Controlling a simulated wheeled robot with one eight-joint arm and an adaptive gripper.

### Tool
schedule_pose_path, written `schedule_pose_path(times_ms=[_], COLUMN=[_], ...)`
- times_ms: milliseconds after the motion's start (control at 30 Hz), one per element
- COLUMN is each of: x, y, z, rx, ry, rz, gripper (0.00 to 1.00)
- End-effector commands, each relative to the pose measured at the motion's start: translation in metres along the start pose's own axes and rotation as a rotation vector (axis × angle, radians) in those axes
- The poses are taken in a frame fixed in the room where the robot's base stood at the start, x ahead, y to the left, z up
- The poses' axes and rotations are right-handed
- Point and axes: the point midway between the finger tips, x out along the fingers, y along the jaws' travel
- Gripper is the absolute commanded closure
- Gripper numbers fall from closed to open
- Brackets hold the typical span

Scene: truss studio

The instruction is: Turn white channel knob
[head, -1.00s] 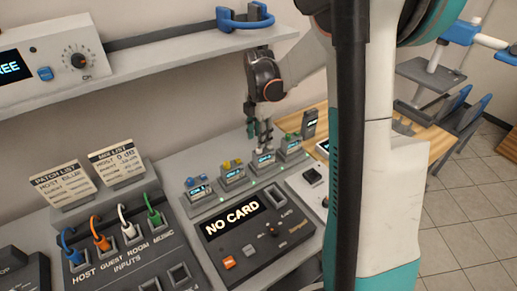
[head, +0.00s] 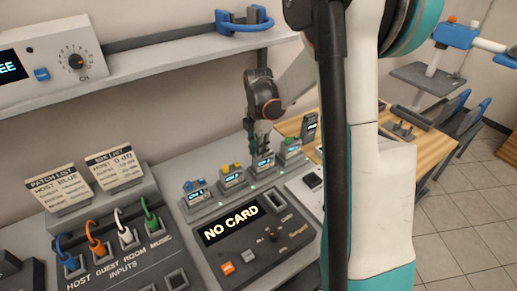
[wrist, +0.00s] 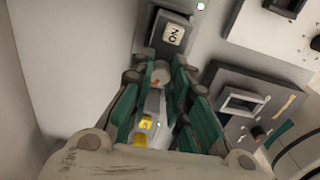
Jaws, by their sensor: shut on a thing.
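My gripper (head: 263,148) points down over the third module (head: 262,164) in the row of channel modules in the head view. Its teal fingers are closed around the white channel knob and mostly hide it there. In the wrist view the pale round knob (wrist: 160,76) shows between the fingertips, with a small orange mark on or beside it. My gripper also shows there (wrist: 164,82). How far the knob is turned cannot be told.
Neighbouring modules carry blue (head: 195,184), yellow (head: 231,168) and green (head: 291,142) knobs close by. A panel reading NO CARD (head: 231,223) lies in front. A shelf (head: 160,66) runs above the desk.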

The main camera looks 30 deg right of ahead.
Motion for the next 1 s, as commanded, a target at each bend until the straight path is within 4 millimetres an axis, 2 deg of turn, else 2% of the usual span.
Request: schedule_pose_path(times_ms=[333, 1000], x=[-0.0004, -0.0004], y=[0.0000, 0.0001], z=[0.0000, 0.0000], rx=[0.076, 0.484], ry=[0.000, 0.000], rz=[0.000, 0.000], gripper=[1.00, 1.00])
